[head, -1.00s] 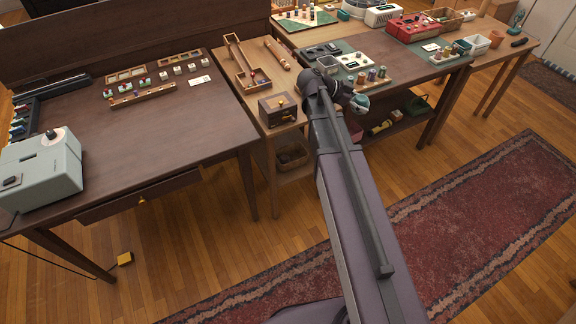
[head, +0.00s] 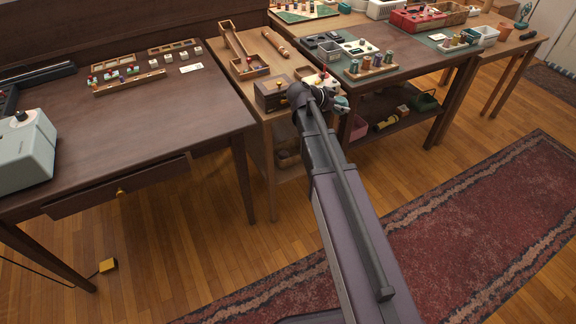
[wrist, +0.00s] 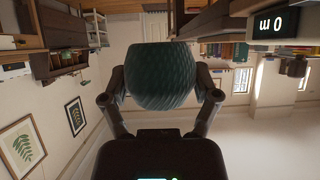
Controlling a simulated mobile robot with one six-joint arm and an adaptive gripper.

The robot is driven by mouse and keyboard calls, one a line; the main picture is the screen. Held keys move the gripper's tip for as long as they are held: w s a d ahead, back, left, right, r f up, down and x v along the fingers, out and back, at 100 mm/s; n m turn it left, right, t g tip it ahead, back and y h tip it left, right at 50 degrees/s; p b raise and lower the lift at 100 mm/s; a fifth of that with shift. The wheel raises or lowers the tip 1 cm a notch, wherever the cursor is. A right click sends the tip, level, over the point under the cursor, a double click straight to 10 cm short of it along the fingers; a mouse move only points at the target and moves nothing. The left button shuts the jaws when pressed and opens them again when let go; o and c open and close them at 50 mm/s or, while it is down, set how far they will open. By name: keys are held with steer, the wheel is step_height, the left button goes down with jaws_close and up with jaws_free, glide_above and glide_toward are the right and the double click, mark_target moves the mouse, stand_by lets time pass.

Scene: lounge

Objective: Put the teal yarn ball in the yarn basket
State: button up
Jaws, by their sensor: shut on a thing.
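The teal yarn ball (wrist: 162,78) fills the upper middle of the wrist view, between the two fingers of my gripper (wrist: 160,95), which is shut on it. In the head view a little of the teal ball (head: 342,102) shows at the end of my arm, in front of the shelved tables; my gripper (head: 338,104) is mostly hidden behind my wrist there. A brown basket-like container (head: 287,158) sits on the low shelf under the narrow table, partly in shadow; I cannot tell if it is the yarn basket.
A dark wooden box (head: 271,94) stands on the narrow table (head: 262,118) just left of my wrist. A table with thread spools (head: 371,66) is behind, with a lower shelf (head: 385,137) holding several things. The dark desk (head: 190,115) is left. Floor and red rug (head: 450,230) are clear.

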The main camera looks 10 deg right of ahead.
steer(key=w+a+f+n+t+y+b, duration=0.2)
steer(key=w+a+f+n+b, duration=0.1)
steer(key=w+f+b, duration=0.4)
steer(key=w+a+f+n+t+y+b, duration=0.2)
steer(key=w+f+b, duration=0.5)
steer(key=f+b, duration=0.4)
steer(key=w+a+f+n+t+y+b, duration=0.1)
steer(key=w+a+f+n+t+b, duration=0.1)
steer(key=w+f+b, duration=0.4)
steer(key=shift+w+a+f+n+t+y+b, duration=0.4)
steer(key=shift+a+f+n+b, duration=0.6)
steer(key=shift+f+b, duration=1.3)
steer(key=shift+a+f, duration=0.1)
steer(key=shift+f, duration=0.15)
step_height(320, 180, down, 6)
steer(key=b, duration=0.5)
steer(key=shift+b, duration=0.4)
steer(key=shift+f, duration=0.15)
step_height(320, 180, down, 4)
steer(key=b, duration=0.3)
steer(key=shift+r+b, duration=0.2)
steer(key=shift+b, duration=0.15)
